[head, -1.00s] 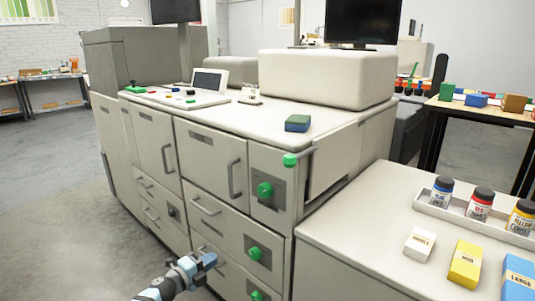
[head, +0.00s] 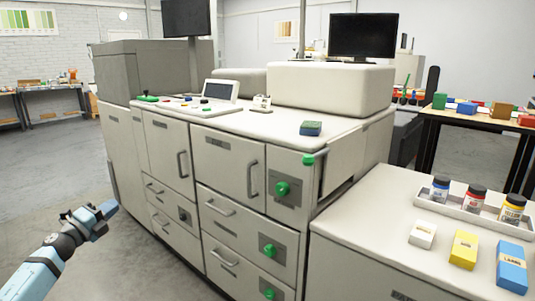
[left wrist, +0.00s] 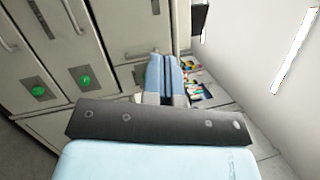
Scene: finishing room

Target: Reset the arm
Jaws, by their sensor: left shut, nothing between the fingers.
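My left arm comes in from the lower left of the head view. Its gripper (head: 110,208) is in the air in front of the large grey machine (head: 225,157), apart from its doors and drawers. In the left wrist view the two light blue fingers of my left gripper (left wrist: 164,62) lie side by side, shut and empty. My right gripper is in neither view.
The machine's front has bar handles and green knobs (head: 282,188). A white counter (head: 365,225) at right holds a bottle tray (head: 460,207), a white box (head: 423,234), a yellow box (head: 464,249) and a blue box (head: 511,267). The floor at left is clear.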

